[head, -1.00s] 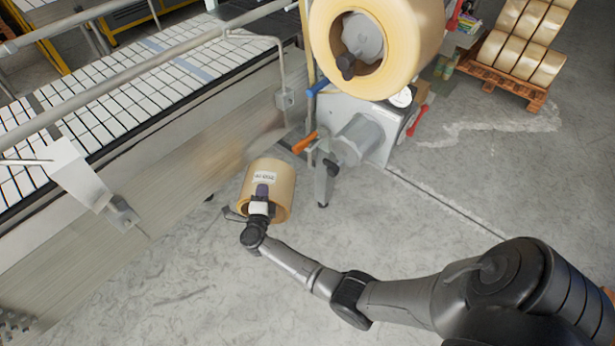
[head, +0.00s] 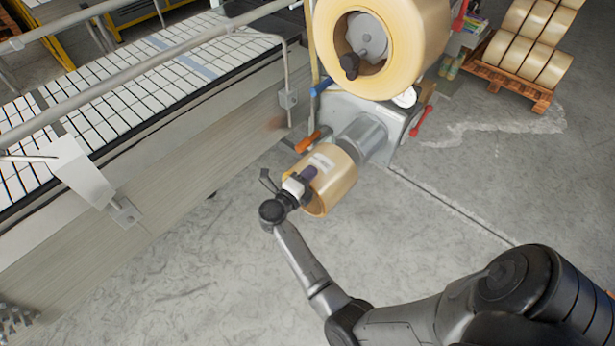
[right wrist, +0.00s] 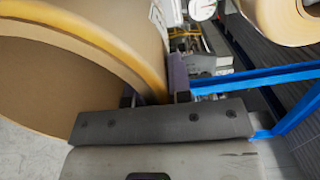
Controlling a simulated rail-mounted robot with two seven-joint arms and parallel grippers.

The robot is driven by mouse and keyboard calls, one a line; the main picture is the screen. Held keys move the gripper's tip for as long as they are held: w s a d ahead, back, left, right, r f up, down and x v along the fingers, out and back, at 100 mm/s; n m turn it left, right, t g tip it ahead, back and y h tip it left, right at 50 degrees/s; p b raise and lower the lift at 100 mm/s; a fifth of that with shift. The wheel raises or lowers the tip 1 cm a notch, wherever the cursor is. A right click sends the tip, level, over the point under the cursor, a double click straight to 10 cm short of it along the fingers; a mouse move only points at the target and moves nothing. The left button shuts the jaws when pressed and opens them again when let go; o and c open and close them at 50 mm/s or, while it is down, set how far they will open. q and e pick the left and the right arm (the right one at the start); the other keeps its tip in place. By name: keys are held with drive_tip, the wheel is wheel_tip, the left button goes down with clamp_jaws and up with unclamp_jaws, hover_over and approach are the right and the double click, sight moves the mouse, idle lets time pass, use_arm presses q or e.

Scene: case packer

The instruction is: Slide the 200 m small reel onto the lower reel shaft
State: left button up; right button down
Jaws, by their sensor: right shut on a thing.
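The small tan tape reel (head: 333,182) with a white label is held by my right gripper (head: 308,176), which is shut on its wall. The reel is tilted and sits just in front of the lower reel shaft (head: 364,136), a grey cylinder on the machine's front. In the head view the reel overlaps the shaft's near end; I cannot tell whether they touch. In the right wrist view the reel (right wrist: 60,85) fills the left side, with its rim between the fingers (right wrist: 152,90). My left gripper is not in view.
A large tan reel (head: 425,40) is mounted above the lower shaft. An orange handle (head: 308,141) is close to the held reel's left. A conveyor (head: 150,90) runs along the left. A pallet (head: 500,72) of reels stands at the back right. The floor in front is clear.

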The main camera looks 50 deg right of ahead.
sight(327, 164)
drive_tip(key=shift+s+d+r+b, duration=0.1)
drive_tip(key=shift+s+d+b, duration=0.1)
drive_tip(key=shift+d, duration=3.15)
drive_tip(key=shift+s+d+b, duration=0.2)
drive_tip(key=shift+d, duration=3.15)
drive_tip(key=shift+s+d+r+b, duration=0.1)
drive_tip(key=shift+s+d+b, duration=0.1)
drive_tip(key=shift+d, duration=3.35)
drive_tip(key=shift+f, duration=0.3)
drive_tip(key=c, duration=1)
unclamp_jaws()
drive_tip(key=shift+c, duration=0.2)
drive_tip(key=shift+o, duration=0.4)
drive_tip(key=shift+f, duration=0.25)
drive_tip(key=a, duration=1.3)
drive_tip(key=shift+s+a+r, duration=0.15)
drive_tip(key=shift+a, duration=0.25)
